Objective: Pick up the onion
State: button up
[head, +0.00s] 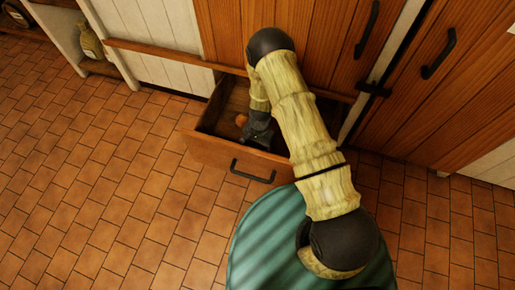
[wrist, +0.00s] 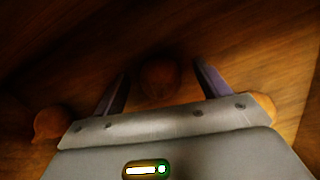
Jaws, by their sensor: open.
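My gripper (head: 256,133) reaches down into an open wooden drawer (head: 226,155). In the wrist view my gripper (wrist: 161,72) is open, with its two dark fingers apart. A round, dark brown onion-like thing (wrist: 159,80) lies between the fingers, in shadow; I cannot tell whether either finger touches it. A second, orange-brown round thing with a small pointed end (wrist: 52,123) lies left of the left finger and also looks like an onion. In the head view one small orange-brown round thing (head: 241,120) shows beside my gripper.
A tan rounded thing (wrist: 265,104) is mostly hidden behind my gripper's right side. The drawer's walls stand close around my gripper. Wooden cabinet doors (head: 335,40) rise behind the drawer. A sack (head: 89,42) sits on a shelf at upper left. The tiled floor (head: 90,180) is clear at left.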

dwell(0.4)
jog(key=c, duration=1.1)
jog(key=shift+o, duration=0.2)
notch_tip(320, 180, up, 10)
jog(key=p, duration=0.6)
jog(key=shift+r, duration=0.1)
jog(key=d+r+n+p, duration=0.2)
jog(key=d+r+p, duration=0.2)
jog(key=r+p, duration=0.9)
jog(key=s+d+r+n+p, duration=0.1)
jog(key=d+r+p, duration=0.4)
jog(key=r+p, duration=0.9)
jog(key=d+r+n+p, duration=0.3)
jog(key=r+p, duration=1.1)
jog(key=p, duration=0.6)
jog(key=shift+s+d+r+h+p, duration=0.1)
jog(key=shift+s+d+h+p, duration=0.1)
jog(key=shift+d, duration=0.25)
jog(key=shift+s+d+r+h+p, duration=0.1)
jog(key=shift+s+d+h+p, duration=0.1)
jog(key=shift+d, duration=0.25)
jog(key=shift+f, duration=0.1)
jog(key=shift+w+a, duration=0.1)
jog(key=shift+a, duration=0.05)
